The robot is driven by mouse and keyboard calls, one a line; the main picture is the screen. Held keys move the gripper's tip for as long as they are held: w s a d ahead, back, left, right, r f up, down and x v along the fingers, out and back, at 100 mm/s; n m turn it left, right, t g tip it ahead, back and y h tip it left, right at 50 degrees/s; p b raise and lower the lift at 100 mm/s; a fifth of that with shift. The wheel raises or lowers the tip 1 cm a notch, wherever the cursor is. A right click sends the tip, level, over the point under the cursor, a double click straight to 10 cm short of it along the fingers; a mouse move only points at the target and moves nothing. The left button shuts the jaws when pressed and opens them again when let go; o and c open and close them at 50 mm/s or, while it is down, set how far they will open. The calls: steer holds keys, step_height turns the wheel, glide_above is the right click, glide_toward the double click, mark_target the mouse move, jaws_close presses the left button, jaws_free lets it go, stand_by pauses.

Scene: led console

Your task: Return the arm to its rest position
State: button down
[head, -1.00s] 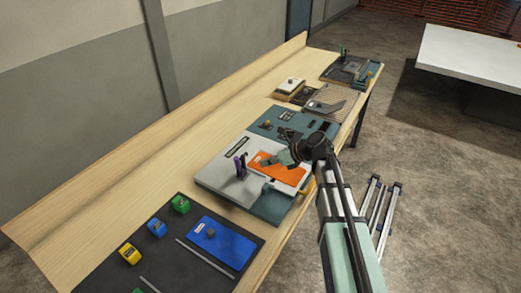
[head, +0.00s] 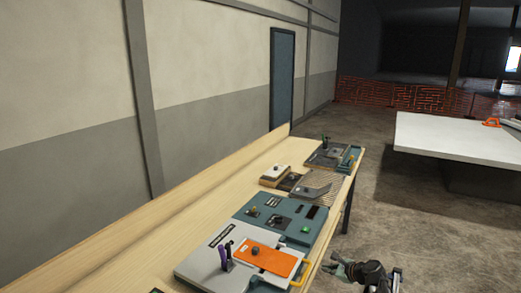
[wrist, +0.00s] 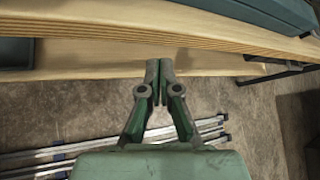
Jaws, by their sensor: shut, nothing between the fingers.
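My gripper (wrist: 156,85) is shut and empty in the wrist view, its two green fingers meeting in front of the table edge (wrist: 190,37). In the head view my gripper (head: 335,268) shows at the bottom, to the right of the long wooden table (head: 95,240) and over the floor side. It is apart from the console boards. Most of my arm is below the head view's lower edge.
On the table lie a grey and teal console (head: 285,215) with an orange plate (head: 265,258), and several boards farther back. A yellow handle (head: 304,272) sticks out near my gripper. A white table (head: 450,138) stands right. Metal rails (wrist: 60,155) lie below.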

steer(key=s+a+f+n+g+h+b, duration=0.1)
steer(key=s+a+f+n+g, duration=0.35)
steer(key=s+f, duration=0.85)
steer(key=s+a+f+n+g+b, duration=0.1)
steer(key=s+a+f+n+g, duration=0.4)
steer(key=s+f, duration=0.8)
steer(key=s+f+n+g+h, duration=0.2)
steer(key=s+f+n, duration=0.1)
steer(key=s, duration=0.7)
steer(key=s+f+n+g+h+b, duration=0.1)
steer(key=s+n, duration=0.4)
steer(key=s, duration=0.6)
steer(key=s+f+n+g+h, duration=0.2)
steer(key=s+f+n+g, duration=0.1)
steer(key=s, duration=0.7)
steer(key=shift+s+d+f+n+h, duration=0.15)
steer(key=shift+s+f+n+h, duration=0.2)
steer(key=shift+f+n, duration=0.5)
